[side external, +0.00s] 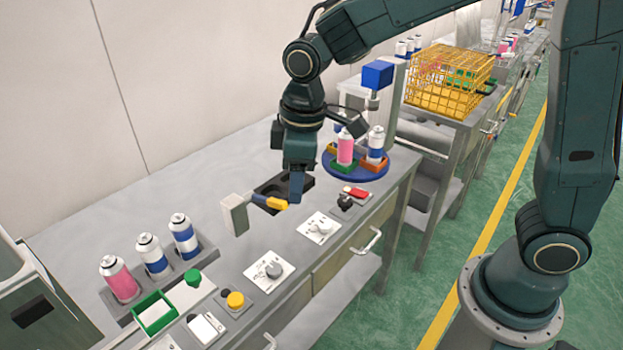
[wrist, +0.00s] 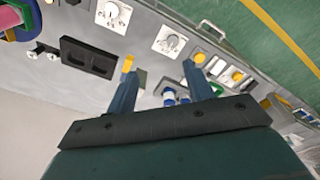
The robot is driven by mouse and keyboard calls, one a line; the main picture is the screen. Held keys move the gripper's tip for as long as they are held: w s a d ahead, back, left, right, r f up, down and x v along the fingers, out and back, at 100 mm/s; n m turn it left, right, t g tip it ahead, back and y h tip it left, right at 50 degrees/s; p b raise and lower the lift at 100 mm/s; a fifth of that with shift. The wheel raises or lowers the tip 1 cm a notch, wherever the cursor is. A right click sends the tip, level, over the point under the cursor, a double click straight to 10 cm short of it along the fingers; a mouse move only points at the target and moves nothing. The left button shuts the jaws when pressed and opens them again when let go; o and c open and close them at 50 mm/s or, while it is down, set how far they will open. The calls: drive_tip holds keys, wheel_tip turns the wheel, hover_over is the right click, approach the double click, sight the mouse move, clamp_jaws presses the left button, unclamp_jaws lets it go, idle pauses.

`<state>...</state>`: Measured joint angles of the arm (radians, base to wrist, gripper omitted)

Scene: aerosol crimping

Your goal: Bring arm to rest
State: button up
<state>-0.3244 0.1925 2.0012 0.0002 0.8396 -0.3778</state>
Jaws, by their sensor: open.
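My gripper (side external: 293,192) hangs pointing down over the middle of the bench (side external: 215,180) in the side external view. In the wrist view its two fingers (wrist: 160,70) stand wide apart with nothing between them; the bench shows in the gap. A black holder (side external: 268,184) is behind the gripper.
Several cans (side external: 153,255) stand in a rack at the left. A blue turntable (side external: 375,172) with cans in coloured holders is behind right. White dial panels (side external: 319,229) and a yellow button (side external: 235,300) line the front edge. A yellow wire basket (side external: 440,85) stands farther back.

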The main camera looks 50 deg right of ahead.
drive_tip(key=s+d+r+m+t, duration=0.2)
drive_tip(key=s+d+r+m, duration=0.2)
drive_tip(key=s, duration=0.5)
drive_tip(key=s+d+r+m+t, duration=0.2)
drive_tip(key=s+d+r+m, duration=0.2)
drive_tip(key=s+d, duration=0.4)
drive_tip(key=shift+s+d+r, duration=0.25)
drive_tip(key=shift+s+r, duration=0.15)
drive_tip(key=shift+s, duration=0.75)
